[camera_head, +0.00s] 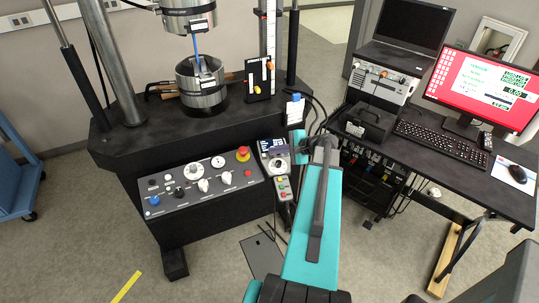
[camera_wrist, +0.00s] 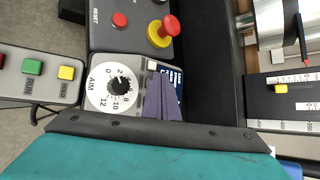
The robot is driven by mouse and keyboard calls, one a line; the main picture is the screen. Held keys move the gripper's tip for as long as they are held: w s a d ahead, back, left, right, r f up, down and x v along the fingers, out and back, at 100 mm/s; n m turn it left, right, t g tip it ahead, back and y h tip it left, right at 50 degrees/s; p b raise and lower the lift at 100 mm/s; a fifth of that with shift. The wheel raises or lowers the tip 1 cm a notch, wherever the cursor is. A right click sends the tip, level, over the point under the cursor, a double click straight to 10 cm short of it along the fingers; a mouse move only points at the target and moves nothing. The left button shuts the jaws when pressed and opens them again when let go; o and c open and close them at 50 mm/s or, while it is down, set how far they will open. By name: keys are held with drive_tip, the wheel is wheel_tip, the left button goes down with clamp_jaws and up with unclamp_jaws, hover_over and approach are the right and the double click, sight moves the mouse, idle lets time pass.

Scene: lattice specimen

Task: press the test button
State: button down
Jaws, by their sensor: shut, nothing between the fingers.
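The hand control box (camera_head: 283,189) stands beside the machine's front panel, with a small column of coloured buttons. In the wrist view its grey face (camera_wrist: 48,90) is at the left. A green button (camera_wrist: 33,67) sits there between a yellow button (camera_wrist: 66,73) labelled HOLD and a red button (camera_wrist: 2,59) at the picture's edge. My gripper (camera_wrist: 153,70) is shut and empty, over the right side of the dial box (camera_wrist: 103,96), to the right of the control box. Whether it touches is unclear.
The front panel (camera_head: 200,188) has knobs and a red emergency button (camera_head: 243,154), also near my gripper in the wrist view (camera_wrist: 162,31). The test machine's dark table (camera_head: 150,145) rises behind. A desk (camera_head: 460,170) with monitor (camera_head: 488,88) and keyboard (camera_head: 440,142) stands at right.

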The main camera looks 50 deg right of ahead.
drive_tip(key=shift+s+r, duration=0.15)
drive_tip(key=shift+r, duration=0.25)
drive_tip(key=shift+r, duration=0.15)
drive_tip(key=r, duration=0.1)
drive_tip(key=r+p, duration=0.1)
drive_tip(key=r, duration=0.1)
drive_tip(key=s+r+p, duration=0.1)
drive_tip(key=shift+s+a+r, duration=0.1)
drive_tip(key=shift+a+r, duration=0.2)
idle(0.3)
drive_tip(key=shift+s, duration=0.1)
idle(1.3)
drive_tip(key=shift+n, duration=0.3)
idle(0.9)
